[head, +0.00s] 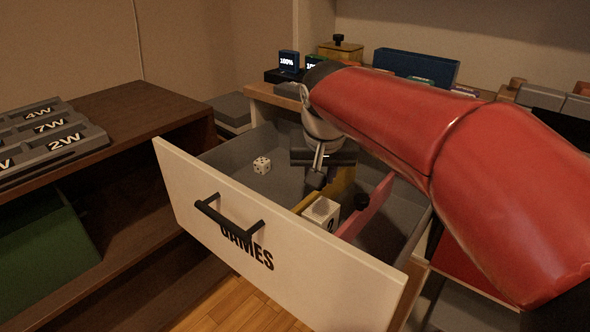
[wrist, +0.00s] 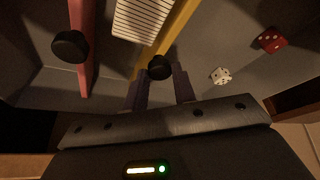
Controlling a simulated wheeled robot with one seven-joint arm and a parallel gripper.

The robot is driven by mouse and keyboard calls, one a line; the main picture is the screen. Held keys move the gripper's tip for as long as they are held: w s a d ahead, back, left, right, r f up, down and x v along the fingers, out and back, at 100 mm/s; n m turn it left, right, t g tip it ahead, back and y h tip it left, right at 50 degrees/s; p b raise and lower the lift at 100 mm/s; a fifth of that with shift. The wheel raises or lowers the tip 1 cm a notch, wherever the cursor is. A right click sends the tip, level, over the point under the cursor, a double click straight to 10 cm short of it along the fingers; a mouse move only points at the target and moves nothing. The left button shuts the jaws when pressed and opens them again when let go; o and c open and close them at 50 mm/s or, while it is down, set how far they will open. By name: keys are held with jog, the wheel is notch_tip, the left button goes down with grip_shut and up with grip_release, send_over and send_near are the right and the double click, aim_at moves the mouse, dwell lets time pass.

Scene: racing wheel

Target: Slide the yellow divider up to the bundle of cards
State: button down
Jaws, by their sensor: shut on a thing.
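The yellow divider (head: 343,185) stands in the open drawer, partly hidden by my gripper in the head view. In the wrist view the yellow divider (wrist: 180,28) runs diagonally, with a black knob (wrist: 160,67) on it. My gripper (wrist: 159,77) is shut on this knob; it also shows in the head view (head: 320,178). The bundle of cards (wrist: 143,18) is white with lined edges and lies just left of the yellow divider in the wrist view. In the head view the bundle (head: 321,213) is close beside it; I cannot tell whether they touch.
A pink divider (wrist: 83,25) with its own black knob (wrist: 70,48) stands on the cards' other side. A white die (wrist: 220,75) and a red die (wrist: 270,40) lie on the open drawer floor opposite. The drawer front (head: 270,235) reads GAMES.

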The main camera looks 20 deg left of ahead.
jog(key=shift+s+d, duration=0.2)
jog(key=shift+d, duration=0.3)
jog(key=c, duration=1.1)
grip_release()
jog(key=shift+a, duration=0.1)
jog(key=shift+c, duration=0.2)
jog(key=p+v, duration=0.1)
jog(key=v, duration=0.6)
jog(key=shift+s+r, duration=0.2)
jog(key=shift+r, duration=0.15)
